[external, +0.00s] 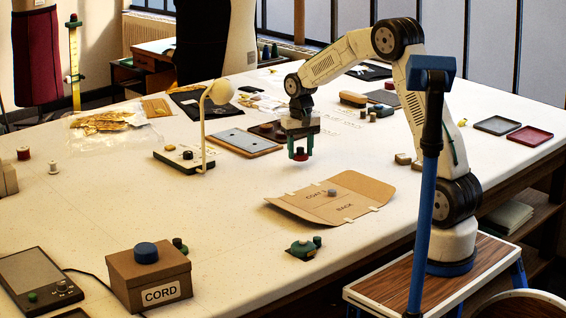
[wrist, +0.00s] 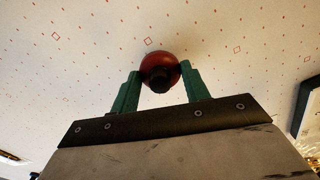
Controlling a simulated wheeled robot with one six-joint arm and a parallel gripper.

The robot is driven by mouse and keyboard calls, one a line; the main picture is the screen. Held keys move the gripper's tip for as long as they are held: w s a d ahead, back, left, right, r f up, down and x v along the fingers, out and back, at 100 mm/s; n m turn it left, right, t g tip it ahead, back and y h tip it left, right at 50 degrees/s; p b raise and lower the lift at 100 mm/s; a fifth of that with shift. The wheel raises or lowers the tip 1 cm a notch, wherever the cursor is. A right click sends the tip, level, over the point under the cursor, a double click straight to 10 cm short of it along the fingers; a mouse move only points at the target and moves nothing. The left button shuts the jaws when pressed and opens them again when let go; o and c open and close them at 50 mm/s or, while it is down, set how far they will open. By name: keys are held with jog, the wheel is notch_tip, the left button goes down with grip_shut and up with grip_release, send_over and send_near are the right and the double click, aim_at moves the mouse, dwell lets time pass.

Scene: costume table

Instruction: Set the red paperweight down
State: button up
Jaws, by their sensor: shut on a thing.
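The red paperweight (wrist: 160,72) is round with a dark knob and sits between the two green fingers in the wrist view. My gripper (wrist: 160,88) is shut on it. In the external view my gripper (external: 299,152) points down over the white table, and the red paperweight (external: 300,156) shows low between the fingers. I cannot tell for certain whether its underside touches the tabletop or hangs just above it.
A flat cardboard pattern folder (external: 345,202) with a small grey weight lies in front of my gripper. A tablet-like board (external: 243,141) and a lamp (external: 206,125) stand to the left. A cord box (external: 149,279) is at the front left. Bare white tabletop (external: 235,210) lies between.

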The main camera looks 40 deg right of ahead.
jog(key=s+d+r+m, duration=0.2)
jog(key=s+d+r, duration=0.2)
jog(key=s+d, duration=0.4)
jog(key=s+d+r+m, duration=0.3)
jog(key=s+d+r, duration=0.2)
jog(key=s, duration=0.4)
jog(key=s+f+m, duration=0.1)
jog(key=s+f, duration=0.1)
jog(key=s, duration=0.4)
jog(key=s+a+f+m, duration=0.1)
jog(key=s+f, duration=0.1)
jog(key=s, duration=0.4)
jog(key=s+a+f+m, duration=0.1)
jog(key=s+f+m, duration=0.1)
jog(key=s, duration=0.5)
jog(key=shift+a+f, duration=0.1)
jog(key=shift+f, duration=0.05)
jog(key=shift+w+m, duration=0.25)
jog(key=shift+m, duration=0.05)
send_over(384, 173)
jog(key=shift+s+f, duration=0.25)
jog(key=shift+f, duration=0.5)
jog(key=shift+w+f, duration=0.2)
jog(key=shift+w, duration=0.1)
jog(key=shift+f, duration=1.6)
